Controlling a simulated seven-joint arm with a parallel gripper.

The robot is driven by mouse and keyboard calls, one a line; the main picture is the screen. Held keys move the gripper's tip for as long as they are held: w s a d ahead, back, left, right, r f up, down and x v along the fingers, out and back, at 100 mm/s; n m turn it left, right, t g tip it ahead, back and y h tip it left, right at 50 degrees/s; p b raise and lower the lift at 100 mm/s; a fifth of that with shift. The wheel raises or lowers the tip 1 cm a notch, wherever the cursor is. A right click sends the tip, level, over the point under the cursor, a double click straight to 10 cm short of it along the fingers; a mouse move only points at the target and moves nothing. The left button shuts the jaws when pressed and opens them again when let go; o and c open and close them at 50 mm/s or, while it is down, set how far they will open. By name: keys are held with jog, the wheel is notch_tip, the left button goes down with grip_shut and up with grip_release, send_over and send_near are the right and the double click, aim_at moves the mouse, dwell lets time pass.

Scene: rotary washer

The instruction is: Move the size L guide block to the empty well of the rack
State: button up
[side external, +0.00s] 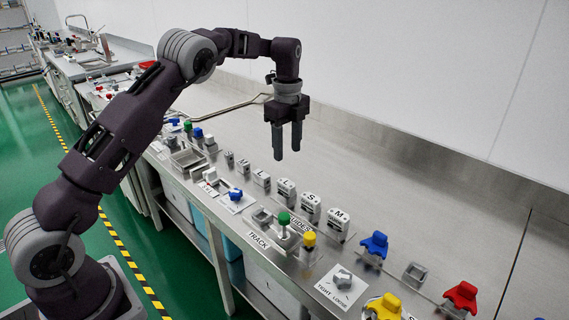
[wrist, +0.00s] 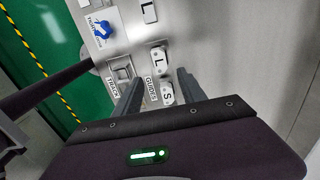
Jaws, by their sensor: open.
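My gripper (side external: 287,152) is open and empty, pointing down above the row of guide blocks. In the wrist view its fingers (wrist: 158,76) straddle the line of sight to the blocks. A white block marked L (side external: 286,190) stands in the row, and shows in the wrist view (wrist: 158,60) between the fingertips. Beside it is a block marked S (side external: 310,207), also in the wrist view (wrist: 168,93), then one marked M (side external: 338,224). Another L mark (wrist: 148,11) shows at the wrist view's top. I cannot make out which well of the rack is empty.
A blue piece (side external: 235,194) sits to the left. Blue (side external: 375,246) and red (side external: 461,296) pieces stand to the right. The steel bench behind the row is clear.

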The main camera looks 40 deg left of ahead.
jog(key=s+d+r+n+t, duration=0.25)
jog(key=s+r+n, duration=0.25)
jog(key=s+r, duration=0.35)
jog(key=s+d+r+n+t, duration=0.1)
jog(key=s+d+r+n, duration=0.3)
jog(key=s+r, duration=0.45)
jog(key=s+d+f+n, duration=0.1)
jog(key=s+n, duration=0.2)
jog(key=s, duration=0.4)
jog(key=s+d+f+n+t, duration=0.1)
jog(key=s+f+n, duration=0.1)
jog(key=s, duration=0.5)
jog(key=s+d+f+n+t, duration=0.1)
jog(key=s+d+f+n, duration=0.1)
jog(key=s+n, duration=0.2)
jog(key=s, duration=0.3)
